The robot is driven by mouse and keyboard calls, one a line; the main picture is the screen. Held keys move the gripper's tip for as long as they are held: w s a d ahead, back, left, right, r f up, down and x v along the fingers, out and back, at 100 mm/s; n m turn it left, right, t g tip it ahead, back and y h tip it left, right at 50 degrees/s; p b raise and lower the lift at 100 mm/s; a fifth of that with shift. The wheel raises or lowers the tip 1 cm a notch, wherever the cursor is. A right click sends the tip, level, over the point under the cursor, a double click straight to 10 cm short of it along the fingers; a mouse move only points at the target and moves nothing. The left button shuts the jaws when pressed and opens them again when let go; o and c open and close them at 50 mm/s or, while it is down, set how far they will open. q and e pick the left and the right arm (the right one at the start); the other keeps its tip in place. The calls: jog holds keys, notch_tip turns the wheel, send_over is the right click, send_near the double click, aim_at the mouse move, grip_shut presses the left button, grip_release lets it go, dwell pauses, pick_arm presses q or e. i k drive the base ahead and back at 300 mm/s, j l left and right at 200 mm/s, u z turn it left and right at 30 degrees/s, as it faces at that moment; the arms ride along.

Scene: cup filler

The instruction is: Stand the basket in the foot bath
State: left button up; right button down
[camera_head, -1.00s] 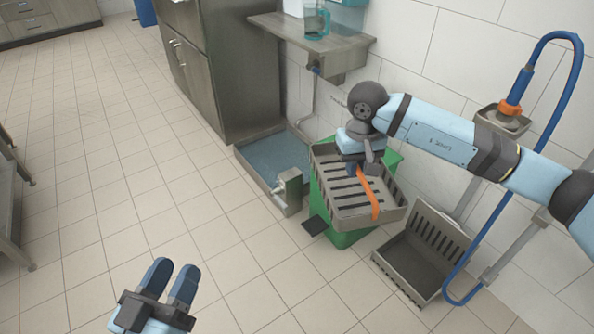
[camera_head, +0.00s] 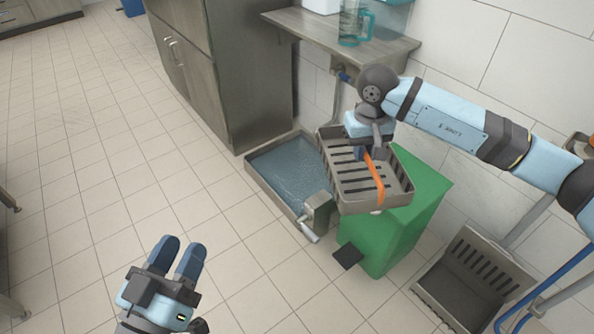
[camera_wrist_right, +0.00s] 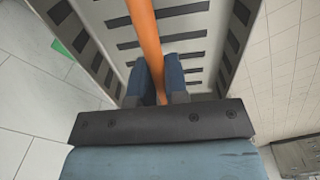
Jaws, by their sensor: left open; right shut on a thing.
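The grey slotted basket (camera_head: 352,182) with an orange handle (camera_head: 376,180) hangs from my right gripper (camera_head: 366,154), which is shut on the handle. In the right wrist view the handle (camera_wrist_right: 146,40) runs between the fingers (camera_wrist_right: 160,85), with the basket's slotted floor (camera_wrist_right: 190,25) beyond. The basket is in the air, partly in front of the green bin and beside the foot bath. The foot bath (camera_head: 262,184) is a low metal tray on the floor holding blue water; the basket hides part of its right side. My left gripper (camera_head: 177,256) is open and empty over the floor.
A green pedal bin (camera_head: 395,240) stands right of the foot bath. A grey slotted holder (camera_head: 455,290) sits on the floor at the lower right. A metal cabinet (camera_head: 220,70) and wall shelf (camera_head: 350,45) stand behind.

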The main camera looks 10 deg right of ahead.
aim_at(288, 181)
jog(key=i+j+z, duration=0.3)
jog(key=i+j, duration=1.35)
